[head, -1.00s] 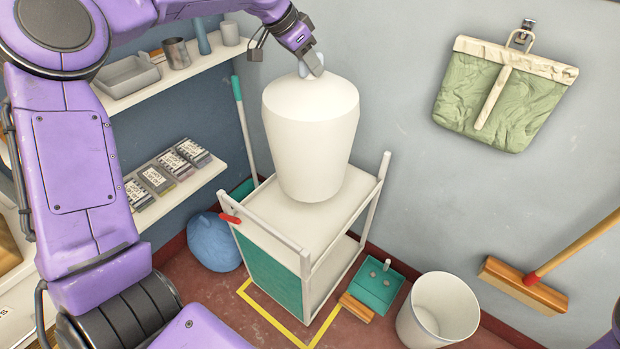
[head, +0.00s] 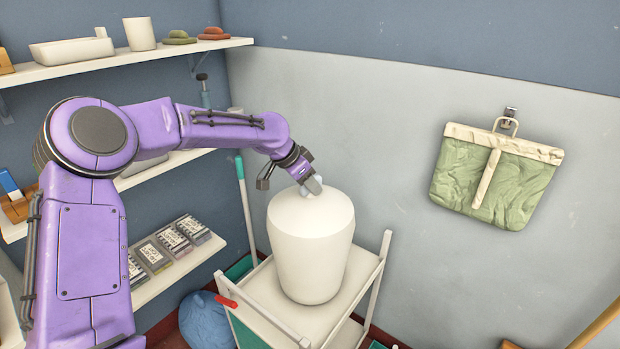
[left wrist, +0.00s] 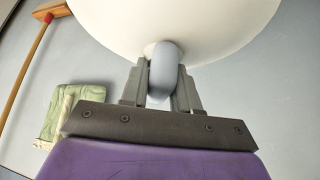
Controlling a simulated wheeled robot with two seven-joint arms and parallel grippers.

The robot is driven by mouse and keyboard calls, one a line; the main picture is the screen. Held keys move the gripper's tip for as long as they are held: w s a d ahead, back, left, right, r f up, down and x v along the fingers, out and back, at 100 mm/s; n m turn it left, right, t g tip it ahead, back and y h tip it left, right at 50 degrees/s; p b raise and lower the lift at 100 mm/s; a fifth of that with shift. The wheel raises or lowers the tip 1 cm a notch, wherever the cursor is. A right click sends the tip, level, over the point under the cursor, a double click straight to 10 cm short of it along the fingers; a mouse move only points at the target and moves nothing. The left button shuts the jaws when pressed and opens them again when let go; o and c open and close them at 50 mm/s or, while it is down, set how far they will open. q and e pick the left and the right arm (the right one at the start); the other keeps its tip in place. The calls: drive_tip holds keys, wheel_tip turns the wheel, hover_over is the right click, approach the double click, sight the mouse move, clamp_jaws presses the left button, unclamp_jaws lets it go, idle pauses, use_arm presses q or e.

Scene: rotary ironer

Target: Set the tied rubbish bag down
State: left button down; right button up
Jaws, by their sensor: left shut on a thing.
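The tied rubbish bag (head: 310,250) is a smooth, white, rounded body, upright over the top of a white cart (head: 252,290). Its bottom is close to the cart top; I cannot tell whether it touches. My left gripper (head: 311,186) is above the bag, shut on its small pale grey-blue knot. In the left wrist view, the gripper's two fingers (left wrist: 160,92) clasp the knot (left wrist: 164,65) just under the white bag (left wrist: 170,22). My right gripper is not in view.
Shelves (head: 150,290) with boxes stand at the left. A green cloth bag (head: 490,185) hangs on the right wall.

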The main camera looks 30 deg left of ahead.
use_arm(q)
drive_tip(key=shift+r, duration=0.2)
drive_tip(key=c, duration=1.3)
unclamp_jaws()
drive_tip(key=shift+f, duration=0.25)
drive_tip(key=o, duration=0.5)
drive_tip(key=shift+d, duration=0.1)
drive_tip(key=shift+s+r, duration=0.1)
drive_tip(key=p+v, duration=0.2)
drive_tip(key=v, duration=1)
drive_tip(key=shift+r, duration=0.1)
